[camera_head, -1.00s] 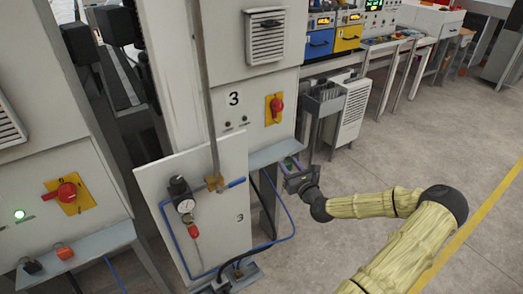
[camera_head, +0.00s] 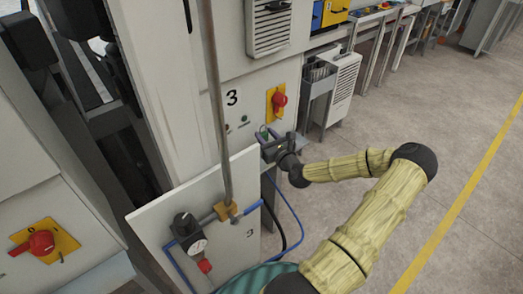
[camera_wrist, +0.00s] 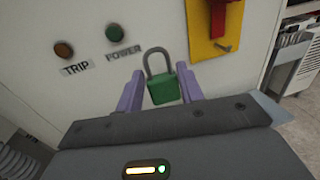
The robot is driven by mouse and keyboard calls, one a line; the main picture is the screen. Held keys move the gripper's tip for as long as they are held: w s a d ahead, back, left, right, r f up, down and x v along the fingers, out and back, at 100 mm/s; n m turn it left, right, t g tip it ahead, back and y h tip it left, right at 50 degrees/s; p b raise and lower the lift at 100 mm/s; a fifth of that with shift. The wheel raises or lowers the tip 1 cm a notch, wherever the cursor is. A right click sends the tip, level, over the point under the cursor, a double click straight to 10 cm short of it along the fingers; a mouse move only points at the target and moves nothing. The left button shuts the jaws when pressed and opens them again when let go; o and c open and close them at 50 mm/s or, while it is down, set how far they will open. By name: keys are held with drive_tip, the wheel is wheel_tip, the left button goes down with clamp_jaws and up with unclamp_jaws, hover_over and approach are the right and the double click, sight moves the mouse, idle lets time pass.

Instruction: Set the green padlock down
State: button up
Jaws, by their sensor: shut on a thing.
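The green padlock (camera_wrist: 164,90) with a grey shackle is upright between the two purple fingers of my gripper (camera_wrist: 161,92) in the wrist view. My gripper is shut on its body, and the shackle points up. In the head view, my gripper (camera_head: 267,137) is in front of cabinet 3, below and left of its red switch, at the narrow grey ledge (camera_head: 288,158). The padlock shows there only as a small green bit (camera_head: 263,130). I cannot tell whether its underside touches the ledge; my gripper hides that in the wrist view.
The red switch on a yellow plate (camera_head: 277,101) is just above right. The TRIP lamp (camera_wrist: 64,49) and POWER lamp (camera_wrist: 114,33) are on the panel. A gauge board (camera_head: 200,215) with a vertical pipe stands at the left. Open floor (camera_head: 425,130) lies right.

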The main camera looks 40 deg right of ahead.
drive_tip(key=shift+w, duration=0.35)
drive_tip(key=shift+s+r, duration=0.1)
drive_tip(key=shift+s, duration=0.1)
wheel_tip(320, 180, down, 6)
drive_tip(key=shift+r+p, duration=0.25)
drive_tip(key=shift+p, duration=0.7)
drive_tip(key=shift+w+f, duration=0.25)
drive_tip(key=shift+f, duration=0.15)
drive_tip(key=shift+s+d+f, duration=0.1)
drive_tip(key=shift+s+d, duration=0.05)
drive_tip(key=shift+s, duration=0.1)
drive_tip(key=shift+c, duration=0.4)
drive_tip(key=f, duration=0.1)
drive_tip(key=f+p, duration=0.1)
drive_tip(key=f, duration=0.1)
drive_tip(key=shift+w+a+f, duration=0.15)
drive_tip(key=shift+a+f, duration=0.1)
drive_tip(key=shift+f, duration=0.05)
